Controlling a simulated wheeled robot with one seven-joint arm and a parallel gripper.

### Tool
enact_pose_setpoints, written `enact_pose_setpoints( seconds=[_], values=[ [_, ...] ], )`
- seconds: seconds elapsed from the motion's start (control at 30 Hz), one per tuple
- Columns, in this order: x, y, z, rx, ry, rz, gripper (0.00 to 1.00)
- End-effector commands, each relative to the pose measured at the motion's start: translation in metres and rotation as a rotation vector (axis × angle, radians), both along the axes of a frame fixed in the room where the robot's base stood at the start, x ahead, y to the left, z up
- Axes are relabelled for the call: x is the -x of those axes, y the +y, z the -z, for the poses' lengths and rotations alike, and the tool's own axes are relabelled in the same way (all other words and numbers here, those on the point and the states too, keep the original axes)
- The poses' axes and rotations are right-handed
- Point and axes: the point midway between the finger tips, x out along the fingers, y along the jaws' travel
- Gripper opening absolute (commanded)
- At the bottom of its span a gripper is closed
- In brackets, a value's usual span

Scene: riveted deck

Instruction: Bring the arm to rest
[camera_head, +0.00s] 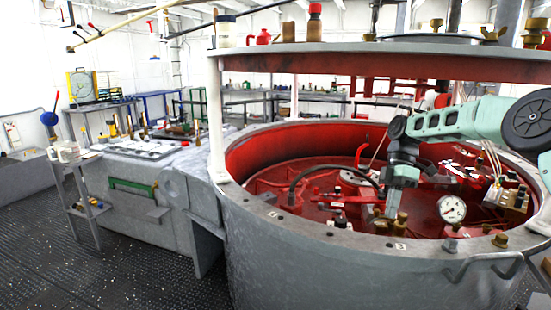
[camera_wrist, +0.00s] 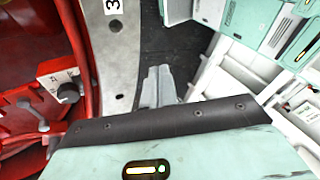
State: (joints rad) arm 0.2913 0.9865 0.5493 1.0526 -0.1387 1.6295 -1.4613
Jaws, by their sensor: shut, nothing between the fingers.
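My arm is pale green and reaches in from the right in the head view. It bends down over the front part of the round grey tub (camera_head: 290,235). My gripper (camera_head: 391,207) points downward near the tub's front rim, with brass fittings close beside it. In the wrist view my gripper (camera_wrist: 158,88) shows as grey fingers held together. Nothing shows between them. Below the fingers there is a dark floor and the grey rim (camera_wrist: 118,60) with a label reading 3. Whether the fingertips touch anything is not clear in the head view.
The tub's red inside holds hoses, a pressure gauge (camera_head: 451,208) and several brass fittings. A shelf (camera_head: 400,47) crosses above it. A grey workbench (camera_head: 145,200) stands at the left. A small black knob (camera_wrist: 67,92) sits on the red part in the wrist view.

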Motion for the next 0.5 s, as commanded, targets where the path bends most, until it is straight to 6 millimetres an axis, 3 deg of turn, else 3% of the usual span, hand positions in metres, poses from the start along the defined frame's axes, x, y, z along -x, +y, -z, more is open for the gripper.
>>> enact_pose_setpoints(
  seconds=[0.17,0.27,0.4,0.5],
  values=[
    [0.030,0.061,-0.024,0.093,-0.025,0.045,0.00],
    [0.062,0.103,-0.039,0.164,-0.051,0.099,0.00],
    [0.126,0.156,-0.055,0.265,-0.100,0.218,0.00],
    [0.178,0.179,-0.061,0.324,-0.138,0.324,0.00]
  ],
)
